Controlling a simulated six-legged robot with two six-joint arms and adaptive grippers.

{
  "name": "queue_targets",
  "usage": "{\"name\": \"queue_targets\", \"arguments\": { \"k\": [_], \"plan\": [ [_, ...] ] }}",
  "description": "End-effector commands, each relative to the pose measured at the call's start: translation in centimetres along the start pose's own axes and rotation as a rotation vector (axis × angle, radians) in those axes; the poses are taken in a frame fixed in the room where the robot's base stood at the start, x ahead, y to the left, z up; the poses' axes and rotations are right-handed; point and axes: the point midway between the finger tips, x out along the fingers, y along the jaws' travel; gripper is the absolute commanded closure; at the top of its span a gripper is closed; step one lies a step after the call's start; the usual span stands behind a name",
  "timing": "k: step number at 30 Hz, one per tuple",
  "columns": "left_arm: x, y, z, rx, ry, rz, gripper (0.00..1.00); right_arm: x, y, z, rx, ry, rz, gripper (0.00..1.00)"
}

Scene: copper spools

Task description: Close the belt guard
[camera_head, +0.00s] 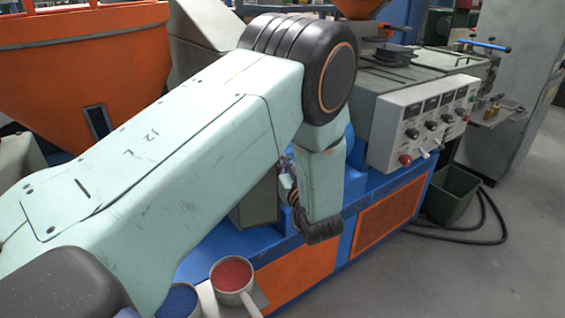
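My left arm, pale green with black joints, comes in from the left and covers the middle of the head view. Its last visible part hangs down in front of the blue machine and ends in a dark joint. I cannot make out its gripper fingers. My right arm and gripper are not in view. No belt guard can be made out with certainty. A grey-beige housing (257,207) on the machine shows partly behind my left arm, and I cannot tell whether it is the guard, or open or shut.
The blue machine base (360,192) has orange panels (390,217). A control box (423,122) with knobs sticks out at right. An orange hopper (95,65) stands at upper left. A dark bin (450,195) and hoses lie on the floor.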

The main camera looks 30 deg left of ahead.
Motion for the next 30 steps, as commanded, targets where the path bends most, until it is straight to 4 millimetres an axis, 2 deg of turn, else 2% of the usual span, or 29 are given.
{"name": "queue_targets", "arguments": {
  "k": [5, 15, 20, 30],
  "plan": [
    [0.4, 0.2, 0.0, -0.001, 0.004, -0.029, 1.00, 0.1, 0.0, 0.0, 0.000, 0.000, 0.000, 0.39],
    [2.7, 0.5, 0.1, -0.003, 0.001, -0.201, 1.00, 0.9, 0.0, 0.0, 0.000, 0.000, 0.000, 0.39],
    [3.7, 0.5, 0.0, 0.000, -0.001, -0.211, 1.00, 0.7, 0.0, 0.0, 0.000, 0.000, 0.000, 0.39],
    [3.8, 0.6, 0.0, 0.000, 0.000, -0.208, 1.00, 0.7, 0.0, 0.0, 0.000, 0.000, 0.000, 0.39]
  ]
}}
